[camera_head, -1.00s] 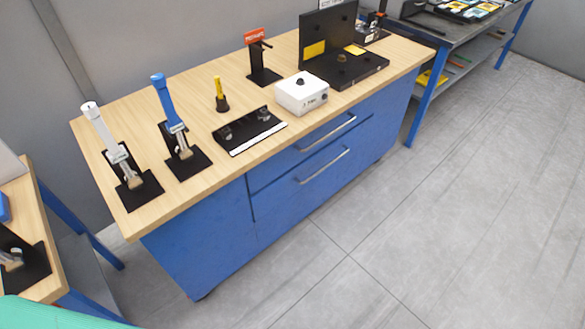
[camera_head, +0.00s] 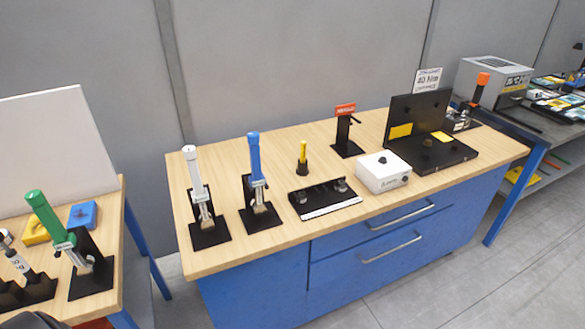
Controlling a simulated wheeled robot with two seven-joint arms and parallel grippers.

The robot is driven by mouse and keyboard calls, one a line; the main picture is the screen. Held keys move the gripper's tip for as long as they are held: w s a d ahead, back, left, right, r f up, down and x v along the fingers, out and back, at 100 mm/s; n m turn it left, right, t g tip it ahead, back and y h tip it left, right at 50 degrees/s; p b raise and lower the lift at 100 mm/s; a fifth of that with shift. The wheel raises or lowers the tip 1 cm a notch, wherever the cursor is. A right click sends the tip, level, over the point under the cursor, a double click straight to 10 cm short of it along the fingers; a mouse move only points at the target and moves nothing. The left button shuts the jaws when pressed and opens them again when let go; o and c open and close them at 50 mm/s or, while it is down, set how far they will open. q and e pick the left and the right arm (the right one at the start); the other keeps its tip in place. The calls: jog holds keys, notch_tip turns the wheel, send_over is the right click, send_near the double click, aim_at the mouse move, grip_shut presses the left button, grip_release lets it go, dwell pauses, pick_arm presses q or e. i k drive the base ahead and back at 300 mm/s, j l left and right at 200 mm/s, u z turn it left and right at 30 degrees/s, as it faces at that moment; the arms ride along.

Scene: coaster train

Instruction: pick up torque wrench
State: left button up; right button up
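Several wrench-like tools with coloured handles stand in black holders; I cannot tell which one the task means. A white-handled tool (camera_head: 193,172) and a blue-handled tool (camera_head: 255,156) stand at the left of the main workbench. A green-handled tool (camera_head: 45,214) leans in its holder on the table at the left. Neither of my grippers is in view.
The wooden-topped blue workbench (camera_head: 280,239) also bears a yellow-handled item (camera_head: 302,152), a black tray (camera_head: 325,197), a white box (camera_head: 384,172), a red-topped stand (camera_head: 346,130) and a black panel fixture (camera_head: 446,157). A gap separates it from the left table (camera_head: 112,250). Grey floor lies in front.

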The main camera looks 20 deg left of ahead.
aim_at(257, 179)
jog(key=i+l+u, duration=0.1)
jog(key=u, duration=0.35)
jog(key=i+l+u, duration=0.15)
jog(key=u, duration=0.3)
jog(key=l+u, duration=0.2)
jog(key=u, duration=0.25)
jog(key=i, duration=0.05)
